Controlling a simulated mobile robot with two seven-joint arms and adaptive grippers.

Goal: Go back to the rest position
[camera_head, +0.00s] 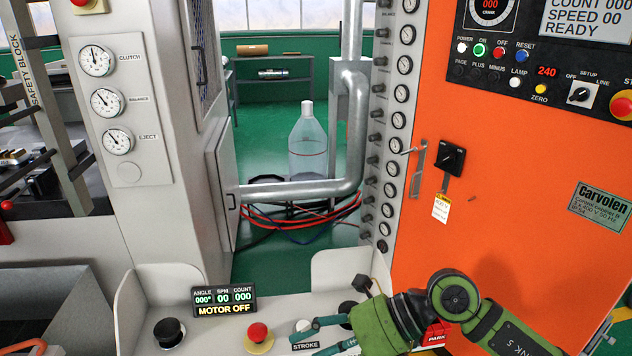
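My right gripper (305,344) comes in from the lower right on a green arm. Its two teal fingers point left and stand apart, with nothing seen between them but the panel behind. The fingers are over the low control console (215,345), by the STROKE label and a white button (303,326). I cannot tell whether they touch it. A red button (258,331) is left of the fingertips. A black button (168,330) is further left. The console display (223,301) reads MOTOR OFF. My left gripper is not in view.
An orange control cabinet (520,180) stands close behind my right arm, with a black rotary switch (452,157). A grey gauge column (135,150) is at the left. Green floor shows behind.

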